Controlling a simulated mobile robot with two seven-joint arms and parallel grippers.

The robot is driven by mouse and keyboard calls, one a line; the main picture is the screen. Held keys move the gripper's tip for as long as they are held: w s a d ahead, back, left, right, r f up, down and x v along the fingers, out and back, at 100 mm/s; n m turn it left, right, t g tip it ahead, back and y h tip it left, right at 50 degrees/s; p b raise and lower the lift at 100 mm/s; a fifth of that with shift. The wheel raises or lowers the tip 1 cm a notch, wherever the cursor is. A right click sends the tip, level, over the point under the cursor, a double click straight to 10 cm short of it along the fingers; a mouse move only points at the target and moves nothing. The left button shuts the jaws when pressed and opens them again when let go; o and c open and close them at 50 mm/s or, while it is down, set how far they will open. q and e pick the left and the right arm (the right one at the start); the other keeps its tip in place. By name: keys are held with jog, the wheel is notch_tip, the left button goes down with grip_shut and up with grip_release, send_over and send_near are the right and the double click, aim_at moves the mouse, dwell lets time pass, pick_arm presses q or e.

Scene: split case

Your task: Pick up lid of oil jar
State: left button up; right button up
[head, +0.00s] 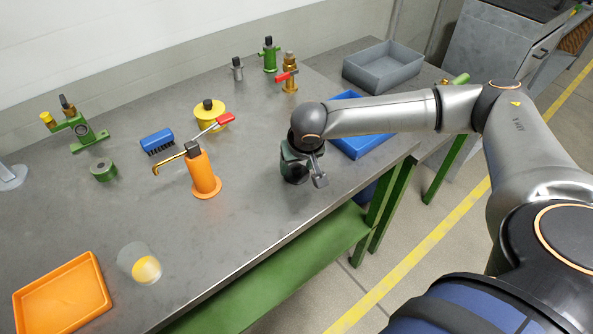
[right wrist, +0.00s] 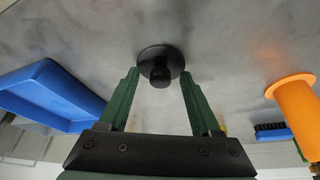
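A round black lid with a knob (right wrist: 160,65) lies on the grey table, seen in the right wrist view. My right gripper (right wrist: 159,76) is open, its two green fingers spread apart with the knob between them in the picture; I cannot tell whether they touch it. In the head view my right gripper (head: 294,170) points down close above the table, and it mostly hides the lid. A clear jar with yellow contents (head: 140,264), probably the oil jar, stands near the front edge with no lid on it. My left gripper is not in view.
An orange pump bottle (head: 204,174) stands left of my right gripper. A blue tray (head: 360,146) lies to its right, partly behind my arm. An orange tray (head: 62,296) is at front left. Several fittings stand along the back. The table between bottle and gripper is clear.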

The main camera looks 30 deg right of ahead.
grip_shut()
dwell(0.3)
jog(key=shift+r, duration=0.2)
